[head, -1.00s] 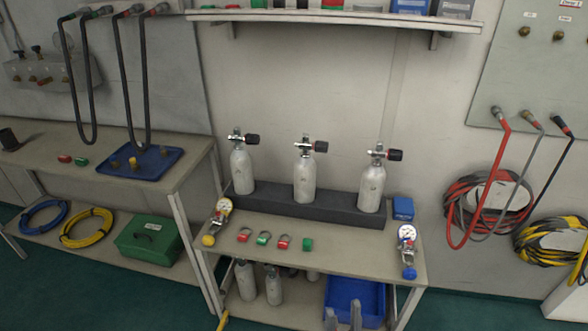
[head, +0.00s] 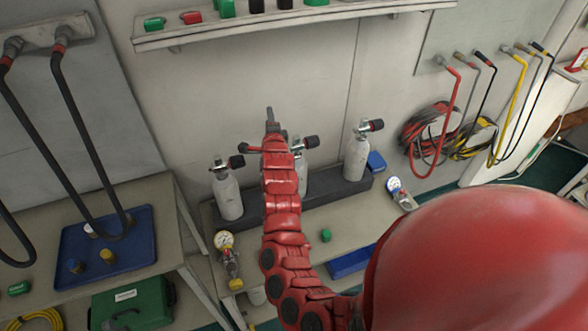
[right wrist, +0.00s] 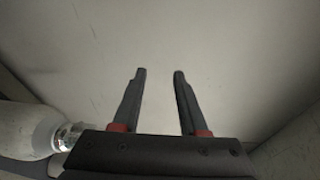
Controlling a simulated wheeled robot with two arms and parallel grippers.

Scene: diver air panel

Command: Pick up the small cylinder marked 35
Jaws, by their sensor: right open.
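Three small grey-white cylinders with black-knobbed valves stand in a row in a dark rack on the bench: the left cylinder (head: 229,198), the middle cylinder (head: 302,172), partly hidden behind my right arm, and the right cylinder (head: 356,158). No number is readable on any of them. My right gripper (head: 269,114) is raised at the valve height of the middle cylinder or above, just left of it in the picture. In the right wrist view the gripper (right wrist: 160,74) is open and empty, facing the bare wall. A cylinder (right wrist: 25,130) lies at that view's left edge. My left gripper is out of view.
A green fitting (head: 326,235) sits on the bench. A shelf (head: 290,20) runs above. Hoses hang both sides.

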